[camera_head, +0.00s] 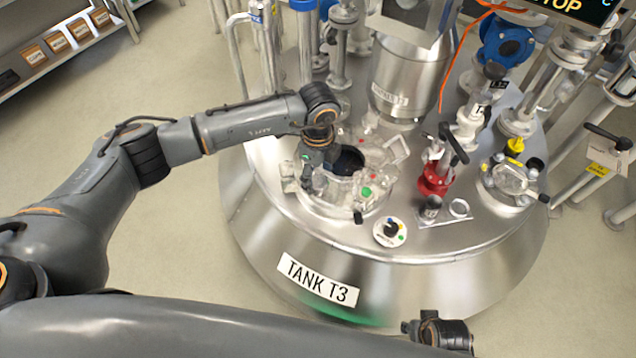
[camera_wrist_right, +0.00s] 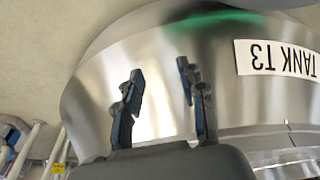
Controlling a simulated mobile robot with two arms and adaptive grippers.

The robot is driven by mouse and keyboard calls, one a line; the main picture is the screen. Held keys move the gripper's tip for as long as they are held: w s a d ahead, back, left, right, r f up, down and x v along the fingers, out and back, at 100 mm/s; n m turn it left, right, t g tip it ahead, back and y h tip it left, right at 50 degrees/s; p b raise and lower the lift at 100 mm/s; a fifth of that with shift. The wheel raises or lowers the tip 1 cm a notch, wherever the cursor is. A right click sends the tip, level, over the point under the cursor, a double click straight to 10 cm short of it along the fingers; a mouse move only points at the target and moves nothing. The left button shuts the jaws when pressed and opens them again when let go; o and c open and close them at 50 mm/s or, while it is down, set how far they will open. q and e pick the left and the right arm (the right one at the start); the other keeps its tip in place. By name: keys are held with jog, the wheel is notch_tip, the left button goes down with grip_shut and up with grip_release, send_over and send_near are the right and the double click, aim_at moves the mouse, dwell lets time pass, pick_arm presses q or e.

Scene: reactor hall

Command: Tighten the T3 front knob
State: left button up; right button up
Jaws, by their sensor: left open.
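The tank (camera_head: 420,275), labelled "TANK T3", fills the middle of the head view. On its top, a round hatch (camera_head: 345,200) with clear fittings surrounds a dark opening. A small black knob (camera_head: 358,217) sits at its front edge; I cannot tell for sure whether it is the front knob. My left gripper (camera_head: 305,182) is open, pointing down at the left side of the hatch; its fingers are partly lost among the clear fittings, so contact is unclear. My right gripper (camera_wrist_right: 160,69) is open and empty in front of the tank's side; part of it shows low in the head view (camera_head: 440,330).
A white dial (camera_head: 390,231) with a black pointer lies right of the hatch. A red valve (camera_head: 434,180), a second clear-lidded port (camera_head: 512,180) and a steel vessel (camera_head: 408,80) crowd the tank top. Shelves (camera_head: 60,45) stand back left. The floor at left is clear.

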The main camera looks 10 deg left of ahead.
aim_at(318, 181)
pick_arm(q)
notch_tip(318, 181, down, 4)
jog(key=shift+r+b, duration=0.25)
jog(key=shift+b, duration=0.7)
jog(key=shift+f, duration=0.15)
pick_arm(e)
notch_tip(318, 181, up, 8)
jog(key=w, duration=0.1)
jog(key=shift+w+r, duration=0.15)
jog(key=shift+w, duration=0.05)
pick_arm(q)
jog(key=shift+c, duration=0.4)
